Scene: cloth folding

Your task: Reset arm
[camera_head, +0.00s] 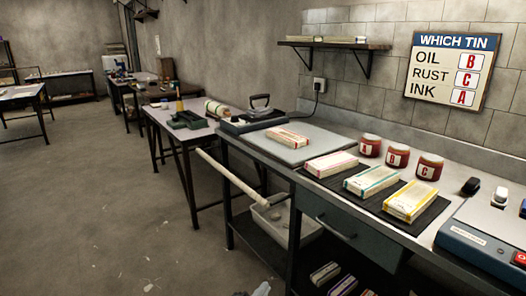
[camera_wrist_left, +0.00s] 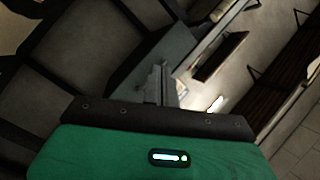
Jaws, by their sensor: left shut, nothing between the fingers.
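My left gripper (camera_head: 262,289) shows only as a small pale tip at the bottom edge of the head view, low in front of the workbench. In the left wrist view its fingers (camera_wrist_left: 160,82) are together with nothing between them. The gripper is apart from the cloths and tins. Folded cloths with a red band (camera_head: 331,164), a teal band (camera_head: 371,180) and a yellow band (camera_head: 411,201) lie on dark mats on the bench. Another folded cloth (camera_head: 287,138) lies on a grey board (camera_head: 304,151). My right gripper is not in view.
Red tins A (camera_head: 369,146), B (camera_head: 397,156) and C (camera_head: 430,166) stand behind the cloths. A blue device (camera_head: 485,243) is at the right. A pale rod (camera_head: 232,178) sticks out from the bench front above a white bin (camera_head: 276,219).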

